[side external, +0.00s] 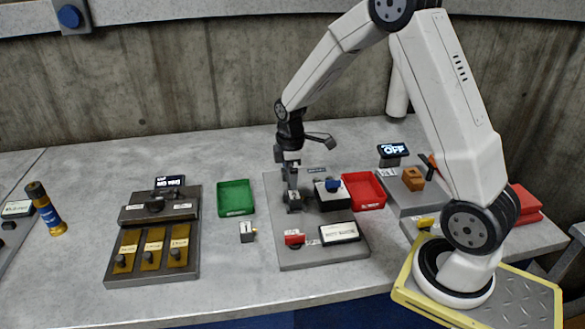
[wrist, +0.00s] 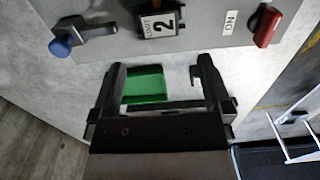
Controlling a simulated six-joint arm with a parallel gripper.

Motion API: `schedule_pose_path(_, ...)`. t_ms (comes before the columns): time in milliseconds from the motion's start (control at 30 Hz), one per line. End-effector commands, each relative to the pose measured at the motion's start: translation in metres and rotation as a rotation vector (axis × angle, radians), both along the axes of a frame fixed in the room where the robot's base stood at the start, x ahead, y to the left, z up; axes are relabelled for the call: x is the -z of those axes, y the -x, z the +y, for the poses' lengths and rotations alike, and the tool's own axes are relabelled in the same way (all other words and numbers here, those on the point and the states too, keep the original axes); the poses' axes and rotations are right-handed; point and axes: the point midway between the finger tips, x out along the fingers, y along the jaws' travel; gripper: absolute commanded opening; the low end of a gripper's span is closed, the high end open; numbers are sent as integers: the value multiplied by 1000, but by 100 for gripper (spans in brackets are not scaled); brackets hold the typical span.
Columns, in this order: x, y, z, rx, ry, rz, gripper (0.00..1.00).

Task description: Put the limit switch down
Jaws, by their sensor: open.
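A small grey block with a brass-coloured tip (side external: 247,232) sits on the bare bench, left of the grey plate (side external: 300,258); it looks like the limit switch. My gripper (side external: 291,203) hangs pointing down over the left part of the plate. In the wrist view its fingers (wrist: 160,72) are spread apart with nothing visible between them but the background. In the side view the fingertips and the labelled box overlap.
A green tray (side external: 235,210) lies left of the plate and a red tray (side external: 378,203) right of it. A red-handled switch (side external: 294,240) and a blue-topped dark block (side external: 333,198) stand on the plate. A blue-knobbed lever (wrist: 62,45) is close by.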

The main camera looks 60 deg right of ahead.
Motion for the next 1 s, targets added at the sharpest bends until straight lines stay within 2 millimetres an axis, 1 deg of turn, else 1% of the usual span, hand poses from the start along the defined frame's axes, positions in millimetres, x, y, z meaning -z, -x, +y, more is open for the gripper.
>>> schedule_pose_path(233, 4, 0, -1, -4, 0, 1, 100)
schedule_pose_path(533, 25, 0, 0, -3, 0, 1, 100)
schedule_pose_path(833, 30, 0, 0, -2, -1, 1, 100)
schedule_pose_path(1000, 44, 1, 0, -2, -1, 4, 100)
